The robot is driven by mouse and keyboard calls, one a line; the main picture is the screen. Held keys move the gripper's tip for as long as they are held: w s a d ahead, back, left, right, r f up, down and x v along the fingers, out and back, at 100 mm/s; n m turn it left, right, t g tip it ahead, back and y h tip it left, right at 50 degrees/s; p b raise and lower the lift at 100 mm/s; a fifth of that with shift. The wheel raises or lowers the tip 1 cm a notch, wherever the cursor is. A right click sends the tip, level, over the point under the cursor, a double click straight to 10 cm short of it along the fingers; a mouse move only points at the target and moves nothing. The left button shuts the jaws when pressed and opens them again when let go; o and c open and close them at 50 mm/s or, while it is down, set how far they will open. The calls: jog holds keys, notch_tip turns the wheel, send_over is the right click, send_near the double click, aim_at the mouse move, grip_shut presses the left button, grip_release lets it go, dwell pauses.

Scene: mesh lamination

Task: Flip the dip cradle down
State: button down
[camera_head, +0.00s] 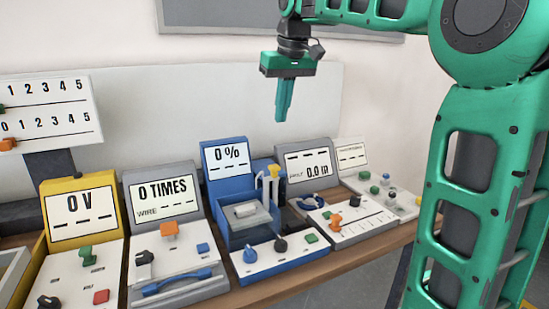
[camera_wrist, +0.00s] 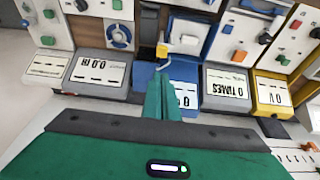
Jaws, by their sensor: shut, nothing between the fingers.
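The blue station (camera_head: 228,185) with a "0 %" display stands mid-bench. On it a pale upright arm with a yellow tip (camera_head: 274,171) rises beside a small white block (camera_head: 246,210) and a dark tank (camera_head: 288,218). The upright arm looks like the dip cradle, standing raised. In the wrist view the yellow tip (camera_wrist: 162,51) shows just beyond the fingers, with the white block to its right. My gripper (camera_head: 281,118) points down, shut and empty, in the air above the station and apart from it. Its closed fingers (camera_wrist: 160,80) also show in the wrist view.
A grey station reading "0 TIMES" (camera_head: 160,190) and a yellow station reading "0 V" (camera_head: 66,204) stand to the left. A grey station reading "0.0 m" (camera_head: 310,168) and a smaller panel (camera_head: 352,153) stand to the right. Space above the bench is open.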

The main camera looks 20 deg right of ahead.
aim_at(274, 165)
jog(key=shift+f, duration=0.1)
jog(key=x, duration=0.9)
jog(key=s+x, duration=0.1)
jog(key=x, duration=0.3)
jog(key=shift+w+f, duration=0.1)
jog(key=shift+f, duration=0.35)
jog(key=shift+a, duration=0.1)
